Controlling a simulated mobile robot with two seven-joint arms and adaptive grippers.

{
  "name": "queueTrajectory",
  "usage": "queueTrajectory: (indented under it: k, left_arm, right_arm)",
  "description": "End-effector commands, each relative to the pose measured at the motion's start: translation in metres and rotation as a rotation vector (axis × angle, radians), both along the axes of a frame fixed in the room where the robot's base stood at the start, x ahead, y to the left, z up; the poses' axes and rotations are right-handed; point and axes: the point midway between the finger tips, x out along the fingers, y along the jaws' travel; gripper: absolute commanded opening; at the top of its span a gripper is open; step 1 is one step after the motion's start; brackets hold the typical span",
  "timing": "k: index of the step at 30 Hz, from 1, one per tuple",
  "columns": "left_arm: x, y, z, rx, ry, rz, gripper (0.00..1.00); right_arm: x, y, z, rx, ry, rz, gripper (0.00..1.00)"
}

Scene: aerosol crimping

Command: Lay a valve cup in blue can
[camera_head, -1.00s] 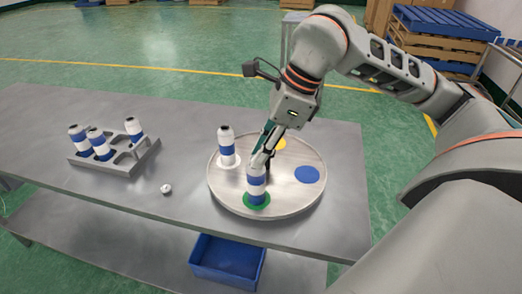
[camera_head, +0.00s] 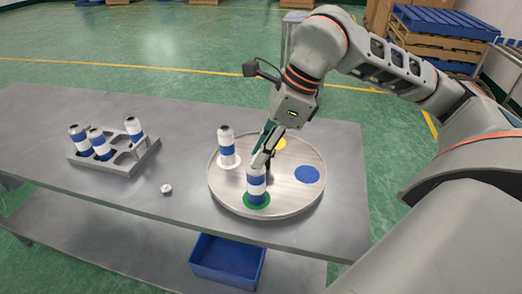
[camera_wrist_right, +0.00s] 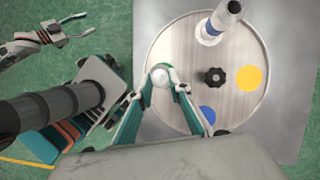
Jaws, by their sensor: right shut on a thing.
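A white can with blue bands (camera_head: 257,192) stands upright on the green spot of the round plate (camera_head: 225,195). My right gripper (camera_head: 259,161) is at its top, pointing down. In the right wrist view a small pale round valve cup (camera_wrist_right: 160,77) shows between the fingertips, over the can's mouth. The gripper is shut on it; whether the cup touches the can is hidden. Another valve cup (camera_head: 166,188) lies on the table, left of the plate. My left gripper (camera_wrist_right: 84,28) shows open and empty in the right wrist view, away from the plate.
A second blue-banded can (camera_head: 227,148) stands on the plate, behind and left. A black knob (camera_wrist_right: 214,77) is at the plate's centre. A grey rack (camera_head: 125,163) with several cans stands at left. A blue bin (camera_head: 228,262) is below the table (camera_head: 60,110).

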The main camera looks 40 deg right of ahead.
Motion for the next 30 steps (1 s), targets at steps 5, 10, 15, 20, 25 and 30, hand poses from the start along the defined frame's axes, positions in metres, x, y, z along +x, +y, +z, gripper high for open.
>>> queueTrajectory:
  k: [5, 10, 15, 20, 25, 30]
  left_arm:
    - [0.0000, -0.0001, 0.0002, 0.000, -0.001, 0.000, 0.48]
    - [0.0000, -0.0002, 0.0003, 0.000, -0.001, 0.000, 0.48]
    - [0.0001, -0.0002, 0.0004, 0.000, -0.001, 0.000, 0.48]
    - [0.0001, -0.0002, 0.0004, 0.000, -0.001, 0.000, 0.48]
    - [0.0001, -0.0002, 0.0005, 0.000, -0.001, 0.000, 0.48]
    - [0.0001, -0.0002, 0.0004, 0.000, -0.001, 0.000, 0.48]
  right_arm:
    - [0.0000, 0.0000, -0.0002, 0.000, 0.000, 0.000, 0.12]
    - [0.0001, 0.0000, -0.0003, 0.000, 0.000, 0.000, 0.38]
    - [0.0000, 0.0000, -0.0003, 0.000, 0.000, 0.000, 0.38]
    - [0.0000, 0.0000, -0.0003, 0.000, 0.000, 0.000, 0.58]
    - [0.0000, 0.0000, -0.0003, 0.000, 0.000, 0.000, 0.58]
    - [0.0000, 0.0000, -0.0003, 0.000, 0.000, 0.000, 0.58]
